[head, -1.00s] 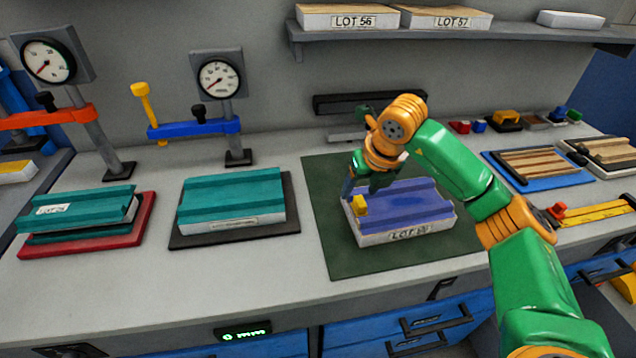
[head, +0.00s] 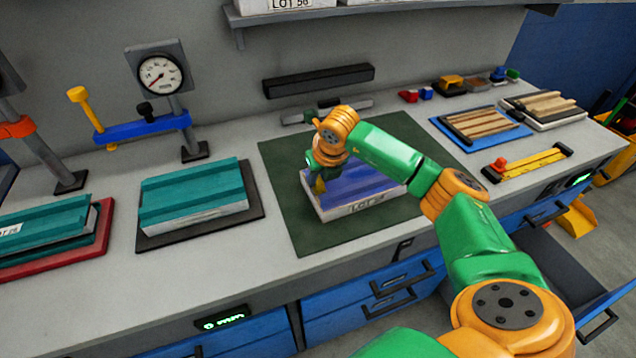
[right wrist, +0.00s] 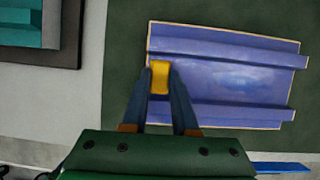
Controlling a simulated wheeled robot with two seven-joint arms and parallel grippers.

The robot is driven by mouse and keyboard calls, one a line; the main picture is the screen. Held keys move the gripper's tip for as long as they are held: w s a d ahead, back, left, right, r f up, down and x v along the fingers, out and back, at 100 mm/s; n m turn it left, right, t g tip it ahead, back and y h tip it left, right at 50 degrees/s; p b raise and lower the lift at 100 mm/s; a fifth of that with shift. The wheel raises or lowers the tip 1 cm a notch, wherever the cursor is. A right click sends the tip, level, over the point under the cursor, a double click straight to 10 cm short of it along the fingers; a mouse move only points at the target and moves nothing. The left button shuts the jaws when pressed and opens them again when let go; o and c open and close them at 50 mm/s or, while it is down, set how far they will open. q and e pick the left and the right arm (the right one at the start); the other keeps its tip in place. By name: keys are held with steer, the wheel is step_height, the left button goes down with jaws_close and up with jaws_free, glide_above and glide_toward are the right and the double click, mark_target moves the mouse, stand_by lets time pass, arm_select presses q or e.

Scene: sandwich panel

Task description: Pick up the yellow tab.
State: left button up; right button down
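The yellow tab (right wrist: 159,77) stands at the left end of a blue-violet ribbed panel (right wrist: 225,72). In the right wrist view my right gripper (right wrist: 160,84) has its two fingers along both sides of the tab, with no clear gap. It looks shut on the tab. In the head view the right gripper (head: 318,176) is low over the panel's left end, and a finger partly hides the tab (head: 320,186). The tab appears still at the panel; whether it is lifted at all I cannot tell. My left gripper is out of view.
The panel lies on a dark green mat (head: 290,218). Left are a teal panel (head: 192,194) on a black mat and a gauge stand with a blue clamp arm (head: 145,130). A blue tray (head: 470,155) with wooden strips is right. A drawer (head: 572,270) stands open.

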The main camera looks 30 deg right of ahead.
steer(key=shift+w+r+b, duration=0.1)
steer(key=shift+r+b, duration=0.35)
steer(key=shift+r, duration=0.05)
steer(key=shift+r+b, duration=0.55)
steer(key=shift+r, duration=0.25)
steer(key=s+d+r+b, duration=0.1)
steer(key=s+r+b, duration=0.1)
steer(key=s+r, duration=1)
steer(key=w+d+f+p, duration=0.4)
steer(key=w+f, duration=0.1)
steer(key=w, duration=0.4)
steer(key=shift+w+p, duration=0.2)
steer(key=shift+p, duration=0.15)
